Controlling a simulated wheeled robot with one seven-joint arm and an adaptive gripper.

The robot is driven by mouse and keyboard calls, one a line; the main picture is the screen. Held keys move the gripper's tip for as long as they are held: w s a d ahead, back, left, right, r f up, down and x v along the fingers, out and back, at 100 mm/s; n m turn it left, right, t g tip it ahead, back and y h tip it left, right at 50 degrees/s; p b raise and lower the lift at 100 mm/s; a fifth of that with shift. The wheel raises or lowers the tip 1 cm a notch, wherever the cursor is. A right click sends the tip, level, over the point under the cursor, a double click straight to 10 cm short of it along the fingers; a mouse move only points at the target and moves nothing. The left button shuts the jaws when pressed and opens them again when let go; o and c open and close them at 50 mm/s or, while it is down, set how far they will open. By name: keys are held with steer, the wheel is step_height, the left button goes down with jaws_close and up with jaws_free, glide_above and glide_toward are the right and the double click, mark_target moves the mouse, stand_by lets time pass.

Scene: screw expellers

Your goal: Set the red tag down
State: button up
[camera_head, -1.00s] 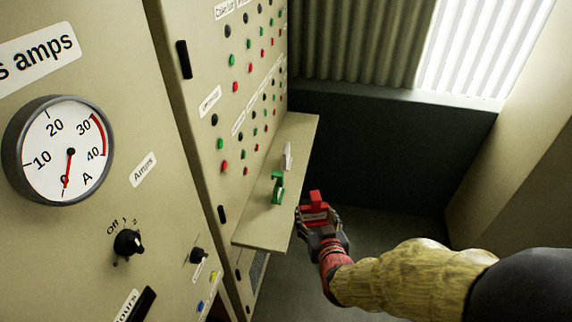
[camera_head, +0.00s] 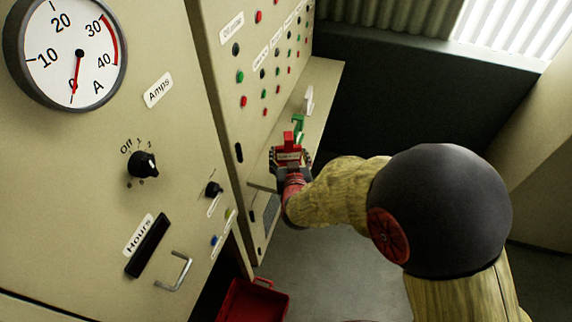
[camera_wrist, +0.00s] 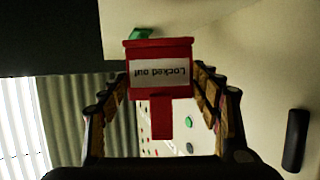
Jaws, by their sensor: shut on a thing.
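The red tag (camera_head: 289,148) is held in my gripper (camera_head: 290,160), above the near part of the cream shelf (camera_head: 323,82) that juts from the control panel. In the wrist view the red tag (camera_wrist: 158,68) sits between both fingers and bears a white "Locked out" label, upside down in the picture. I cannot tell whether the tag touches the shelf. A green tag (camera_head: 298,124) stands on the shelf just beyond it, and a white tag (camera_head: 308,101) stands farther back. The green one shows partly in the wrist view (camera_wrist: 140,33).
The control panel (camera_head: 222,75) with several buttons rises left of the shelf. A nearer cabinet (camera_head: 100,190) carries a gauge, a knob and a metal handle (camera_head: 176,272). A red bin (camera_head: 253,300) stands on the floor below. Open floor lies to the right.

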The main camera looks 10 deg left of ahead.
steer(key=shift+w+a+f, duration=0.3)
steer(key=shift+a+f, duration=0.2)
steer(key=shift+f, duration=0.2)
steer(key=shift+f+b, duration=0.9)
steer(key=shift+f, duration=0.55)
steer(key=shift+f, duration=0.15)
steer(key=o, duration=1.2)
steer(key=shift+o, duration=0.3)
